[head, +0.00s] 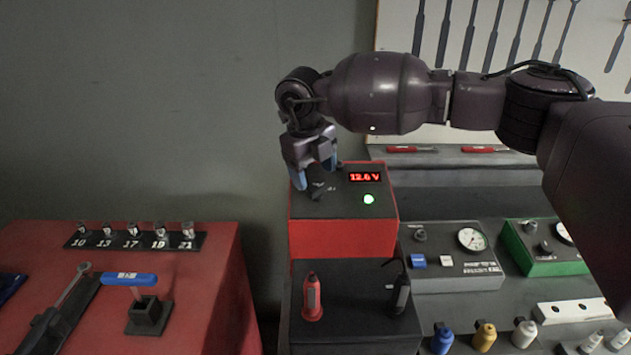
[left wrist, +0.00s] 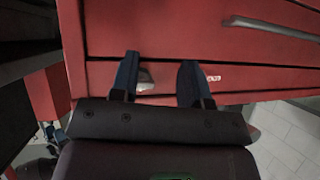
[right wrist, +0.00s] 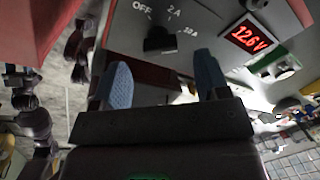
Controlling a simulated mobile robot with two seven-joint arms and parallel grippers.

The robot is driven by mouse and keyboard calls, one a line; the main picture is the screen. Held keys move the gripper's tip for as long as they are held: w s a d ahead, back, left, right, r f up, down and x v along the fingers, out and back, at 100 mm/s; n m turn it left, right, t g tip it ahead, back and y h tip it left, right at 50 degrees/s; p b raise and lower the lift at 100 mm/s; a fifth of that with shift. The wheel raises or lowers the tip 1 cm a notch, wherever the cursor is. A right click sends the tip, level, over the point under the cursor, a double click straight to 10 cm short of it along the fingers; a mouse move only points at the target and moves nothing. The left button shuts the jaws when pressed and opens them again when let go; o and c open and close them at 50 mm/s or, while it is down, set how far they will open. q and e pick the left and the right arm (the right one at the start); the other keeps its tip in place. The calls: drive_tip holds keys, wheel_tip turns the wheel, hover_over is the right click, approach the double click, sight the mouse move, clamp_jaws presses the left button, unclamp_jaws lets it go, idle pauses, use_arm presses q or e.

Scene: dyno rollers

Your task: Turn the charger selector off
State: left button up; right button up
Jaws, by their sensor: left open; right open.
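The charger (head: 343,240) is a red box with a dark top, a red 12.6 V display (head: 365,177) and a lit green lamp (head: 368,199). Its black selector knob (right wrist: 158,40) shows in the right wrist view among the marks OFF, 2 A and 10 A; I cannot tell which mark it points to. My right gripper (head: 317,178) is open and points down over the knob's side of the charger top. In its wrist view, the knob lies just beyond the gap between the blue fingers (right wrist: 165,82), apart from them. My left gripper (left wrist: 158,80) is open and empty, facing red drawers.
A red cabinet (head: 225,290) with a socket rack (head: 135,241) and blue-handled tool (head: 130,279) stands left. A red bottle (head: 311,297) and a dark bottle (head: 399,290) stand before the charger. Gauge boxes (head: 452,272) are to its right. A tool board (head: 560,70) hangs behind.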

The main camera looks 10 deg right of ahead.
sight(317, 192)
drive_tip(key=shift+w+d+f, duration=0.1)
drive_tip(key=shift+d+f, duration=0.05)
drive_tip(key=shift+f, duration=0.8)
drive_tip(key=shift+w+d+f, duration=0.1)
drive_tip(key=shift+d+f, duration=0.05)
drive_tip(key=shift+f, duration=0.75)
drive_tip(key=c, duration=0.9)
